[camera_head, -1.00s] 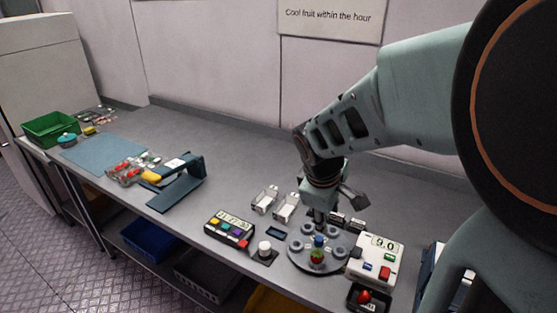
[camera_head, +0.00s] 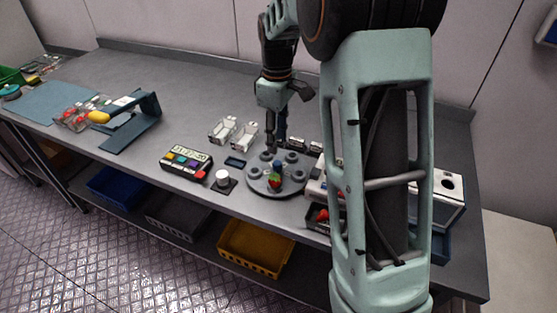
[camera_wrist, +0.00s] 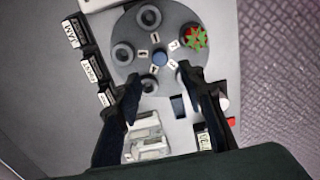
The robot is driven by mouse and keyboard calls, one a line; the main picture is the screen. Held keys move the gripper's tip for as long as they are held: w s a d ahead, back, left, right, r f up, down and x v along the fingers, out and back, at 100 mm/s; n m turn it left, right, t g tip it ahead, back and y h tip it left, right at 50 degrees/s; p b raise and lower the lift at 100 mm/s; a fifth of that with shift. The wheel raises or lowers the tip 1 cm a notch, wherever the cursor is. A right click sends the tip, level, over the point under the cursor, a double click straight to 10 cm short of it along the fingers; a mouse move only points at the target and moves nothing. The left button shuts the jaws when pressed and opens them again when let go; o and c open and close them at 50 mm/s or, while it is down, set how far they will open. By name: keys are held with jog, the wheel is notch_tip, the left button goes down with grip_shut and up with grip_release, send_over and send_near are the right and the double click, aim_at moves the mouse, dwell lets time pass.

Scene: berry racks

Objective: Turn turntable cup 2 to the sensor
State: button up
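The grey round turntable (camera_head: 262,188) stands near the front edge of the bench, carrying several ring-shaped cups around a blue hub. In the wrist view the turntable (camera_wrist: 132,36) fills the upper middle, with small labels by the cups too small to read surely. I cannot identify the sensor surely.
A button box (camera_head: 187,163) and a white knob on a black base (camera_head: 222,177) stand left of the turntable. Two clear trays (camera_head: 232,132) and small labelled blocks (camera_wrist: 90,68) stand behind it. My arm hides part of the white device (camera_head: 316,186) at right.

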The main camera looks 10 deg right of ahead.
aim_at(277, 163)
notch_tip(277, 163, down, 9)
jog(key=shift+r, duration=0.1)
dwell(0.3)
grip_shut()
